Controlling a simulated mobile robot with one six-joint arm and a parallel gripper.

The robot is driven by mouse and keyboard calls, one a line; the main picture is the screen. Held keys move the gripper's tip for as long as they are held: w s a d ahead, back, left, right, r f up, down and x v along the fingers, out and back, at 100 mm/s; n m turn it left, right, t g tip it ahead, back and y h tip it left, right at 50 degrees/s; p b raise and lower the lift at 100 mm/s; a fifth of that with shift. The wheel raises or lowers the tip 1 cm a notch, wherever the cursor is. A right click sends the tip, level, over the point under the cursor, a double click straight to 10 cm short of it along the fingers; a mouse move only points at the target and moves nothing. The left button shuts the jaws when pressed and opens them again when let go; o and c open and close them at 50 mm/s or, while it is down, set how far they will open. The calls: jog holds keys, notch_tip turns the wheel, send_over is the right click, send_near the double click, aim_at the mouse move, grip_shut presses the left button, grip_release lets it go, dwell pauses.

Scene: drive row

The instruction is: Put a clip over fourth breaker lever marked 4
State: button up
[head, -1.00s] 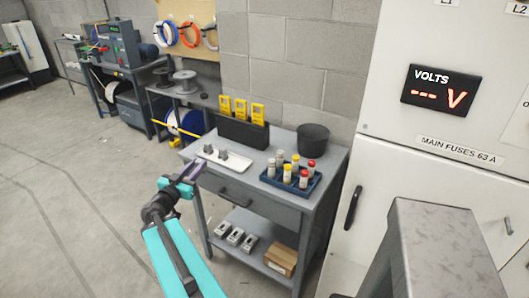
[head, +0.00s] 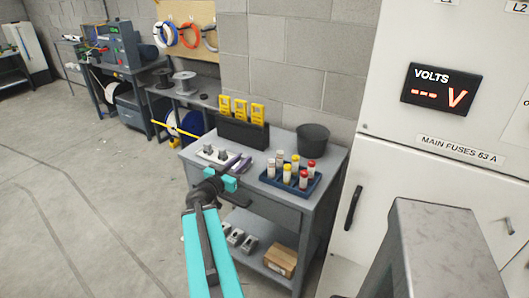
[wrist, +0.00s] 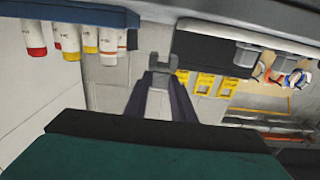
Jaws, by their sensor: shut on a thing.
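My gripper (head: 240,163) is over the near edge of the small grey workbench. In the wrist view its two dark fingers (wrist: 160,82) are shut on a small grey clip (wrist: 157,72) with a forked end. In the head view the held clip is too small to make out. Two more grey clips (head: 207,150) stand on a white tray (head: 236,163) just left of the gripper; they also show in the wrist view (wrist: 247,52). The breaker levers, including the one marked 4, are not in view.
A blue rack (head: 293,193) of capped cylinders stands right of the gripper, with a dark bin (head: 312,139) behind it. Yellow tags (head: 241,108) stand in a black holder (head: 243,133) at the back. A white cabinet (head: 400,180) is to the right. Open floor (head: 90,200) lies left.

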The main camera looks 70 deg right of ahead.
aim_at(242, 155)
jog(key=shift+d+f+b, duration=0.1)
jog(key=shift+b, duration=0.2)
jog(key=shift+w+d+f+b, duration=0.15)
jog(key=shift+d+b, duration=0.15)
jog(key=shift+b, duration=0.35)
jog(key=d+b, duration=0.1)
jog(key=b, duration=0.2)
jog(key=shift+w+d, duration=0.3)
jog(key=shift+d, duration=0.05)
jog(key=shift+w+d+r, duration=0.15)
jog(key=shift+d+r, duration=0.05)
jog(key=shift+d, duration=0.2)
jog(key=w+d+p, duration=0.1)
jog(key=d, duration=0.2)
jog(key=w+d+p, duration=0.1)
jog(key=d, duration=0.2)
jog(key=w+d+f+p, duration=0.1)
jog(key=d+p, duration=0.1)
jog(key=d, duration=0.2)
jog(key=shift+w, duration=0.25)
jog(key=shift+w+d+f, duration=0.15)
jog(key=shift+d, duration=0.35)
